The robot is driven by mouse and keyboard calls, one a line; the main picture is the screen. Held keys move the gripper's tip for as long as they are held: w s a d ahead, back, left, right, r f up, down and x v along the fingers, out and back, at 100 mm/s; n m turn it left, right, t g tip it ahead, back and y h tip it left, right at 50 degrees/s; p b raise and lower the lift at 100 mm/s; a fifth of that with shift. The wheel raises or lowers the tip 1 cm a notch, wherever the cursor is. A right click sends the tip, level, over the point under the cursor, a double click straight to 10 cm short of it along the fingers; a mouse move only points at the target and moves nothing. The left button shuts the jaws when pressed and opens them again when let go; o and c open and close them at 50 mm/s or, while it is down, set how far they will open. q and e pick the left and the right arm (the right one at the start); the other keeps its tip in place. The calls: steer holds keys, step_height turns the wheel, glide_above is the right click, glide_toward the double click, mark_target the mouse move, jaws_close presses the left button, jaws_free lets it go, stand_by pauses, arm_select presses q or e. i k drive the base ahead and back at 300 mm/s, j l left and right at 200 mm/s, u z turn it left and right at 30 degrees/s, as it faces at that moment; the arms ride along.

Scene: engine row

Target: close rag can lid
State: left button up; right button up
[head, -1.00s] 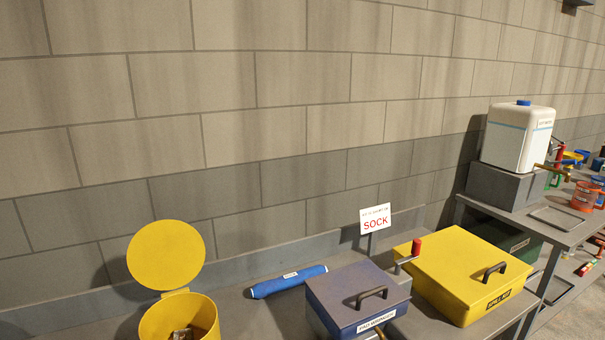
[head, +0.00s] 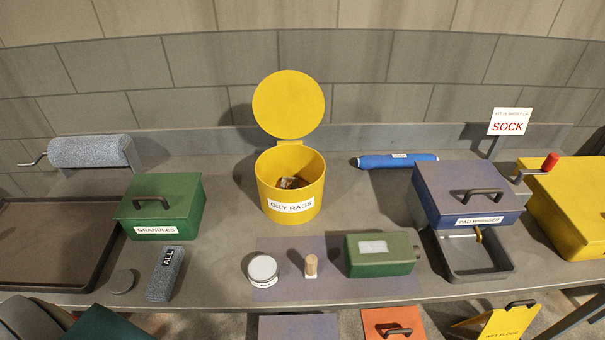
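The rag can (head: 291,190) is a yellow round can labelled "OILY RAGS" on the grey bench, near the middle of the head view. Its round yellow lid (head: 289,104) stands upright, hinged at the back rim, so the can is open. Crumpled rags (head: 292,182) show inside. Neither of my grippers is in the head view.
On the grey bench (head: 225,270) are a green granules box (head: 164,206), a grey block (head: 166,273), a white-topped tin (head: 262,270), a green container (head: 381,253), a blue roll (head: 398,160) and a pad wringer (head: 470,198). A block wall stands behind.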

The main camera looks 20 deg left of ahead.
mark_target(286, 104)
steer(key=u, duration=1.9)
steer(key=k+z, duration=0.15)
steer(key=z, duration=0.9)
steer(key=i+l+z, duration=0.1)
steer(key=l+z, duration=0.35)
steer(key=i+l+z, duration=0.1)
steer(key=l+z, duration=0.2)
steer(key=z, duration=0.2)
